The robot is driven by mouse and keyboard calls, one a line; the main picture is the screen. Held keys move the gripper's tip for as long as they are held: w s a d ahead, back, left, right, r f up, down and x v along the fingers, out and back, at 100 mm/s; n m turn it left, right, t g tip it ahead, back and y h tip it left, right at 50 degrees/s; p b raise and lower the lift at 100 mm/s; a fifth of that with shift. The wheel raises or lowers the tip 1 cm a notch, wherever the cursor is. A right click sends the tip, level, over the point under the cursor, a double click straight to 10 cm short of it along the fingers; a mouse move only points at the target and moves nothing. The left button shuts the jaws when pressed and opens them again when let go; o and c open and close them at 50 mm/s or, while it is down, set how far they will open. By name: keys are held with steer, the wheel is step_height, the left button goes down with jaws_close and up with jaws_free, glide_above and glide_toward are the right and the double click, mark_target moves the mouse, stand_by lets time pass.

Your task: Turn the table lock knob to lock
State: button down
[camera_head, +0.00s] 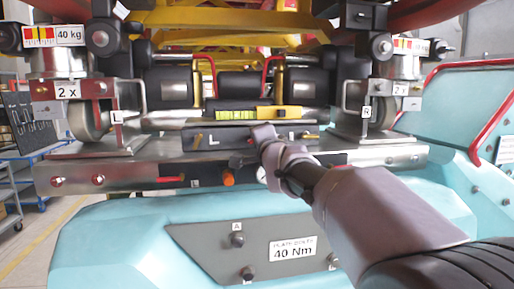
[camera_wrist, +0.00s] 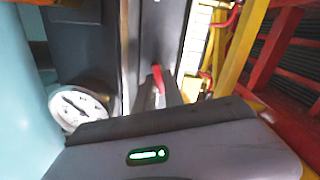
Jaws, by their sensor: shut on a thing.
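My gripper (camera_wrist: 162,92) is shut, with a red handle (camera_wrist: 158,77) showing at its grey fingertips in the wrist view. I take this handle to be the table lock knob; most of it is hidden by the fingers. An orange knob (camera_head: 228,178) and a red lever (camera_head: 171,179) show on the table's front edge. The knob's lock position cannot be read.
A yellow spirit level (camera_head: 240,114) lies across the table between wheel brackets marked L and R. A teal body (camera_head: 130,240) with a 40 Nm plate (camera_head: 292,249) stands in front. A white round dial (camera_wrist: 80,106) lies left of the fingers. Red rails flank the right side.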

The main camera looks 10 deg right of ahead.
steer(key=shift+f+m, duration=0.1)
steer(key=shift+m, duration=1.7)
steer(key=c, duration=1.5)
jaws_free()
steer(key=s, duration=1.7)
steer(key=shift+s, duration=0.2)
